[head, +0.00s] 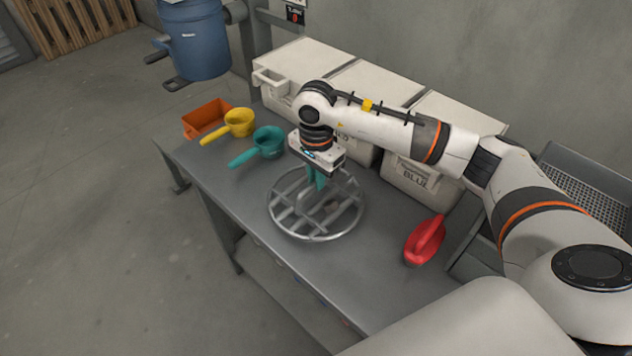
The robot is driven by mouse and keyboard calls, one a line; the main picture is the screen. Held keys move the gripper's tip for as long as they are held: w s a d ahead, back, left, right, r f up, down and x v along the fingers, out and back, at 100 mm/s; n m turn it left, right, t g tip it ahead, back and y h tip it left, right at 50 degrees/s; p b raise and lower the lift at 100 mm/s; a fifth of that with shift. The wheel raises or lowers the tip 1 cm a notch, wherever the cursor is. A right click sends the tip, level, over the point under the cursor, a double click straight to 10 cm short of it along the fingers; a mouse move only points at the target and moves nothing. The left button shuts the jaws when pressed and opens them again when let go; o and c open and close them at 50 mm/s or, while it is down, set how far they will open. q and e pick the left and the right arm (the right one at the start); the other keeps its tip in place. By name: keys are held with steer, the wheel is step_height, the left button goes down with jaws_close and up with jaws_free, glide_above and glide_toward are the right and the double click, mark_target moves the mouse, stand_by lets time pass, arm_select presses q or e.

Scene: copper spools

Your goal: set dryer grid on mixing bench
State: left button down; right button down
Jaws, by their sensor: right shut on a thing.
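The dryer grid (291,228), a round metal ring with crossbars, is at the middle of the grey mixing bench (365,283). It lies about level, at or very near the bench top; I cannot tell whether it touches. My right gripper (318,184), with teal fingers, points down and is shut on the grid near its far side. The fingertips are partly hidden against the bars. My left gripper does not show.
A teal scoop (268,142), a yellow scoop (239,123) and an orange tray (205,117) are at the far left end. A red scoop (425,240) lies to the right. White bins (300,66) line the back. The bench's front strip is clear.

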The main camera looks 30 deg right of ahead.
step_height(320, 180, down, 2)
steer(key=shift+f, duration=0.15)
steer(key=c, duration=1.9)
jaws_free()
steer(key=shift+f, duration=0.1)
steer(key=o, duration=0.4)
steer(key=shift+o, duration=0.2)
step_height(320, 180, up, 12)
steer(key=shift+b, duration=0.45)
